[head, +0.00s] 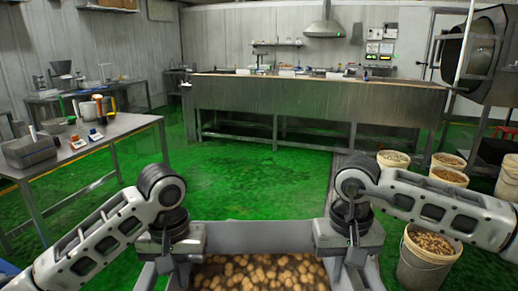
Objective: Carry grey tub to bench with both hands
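The grey tub (262,234) is at the bottom centre of the head view, close in front of me, and holds many brown, potato-like lumps (258,272). Its lower part is cut off by the picture edge. My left gripper (168,258) points down at the tub's left side rim. My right gripper (353,256) points down at its right side rim. Both appear to touch the rim, but the fingertips are hidden, so their closure does not show. A long steel bench (320,107) stands across the back, with small items on top.
A steel table (118,128) with a tray, bottles and small devices stands at left. Pails of lumps (426,262) stand at right, near my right arm. A large drum (478,52) is at upper right. Green floor (235,180) between tub and bench is clear.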

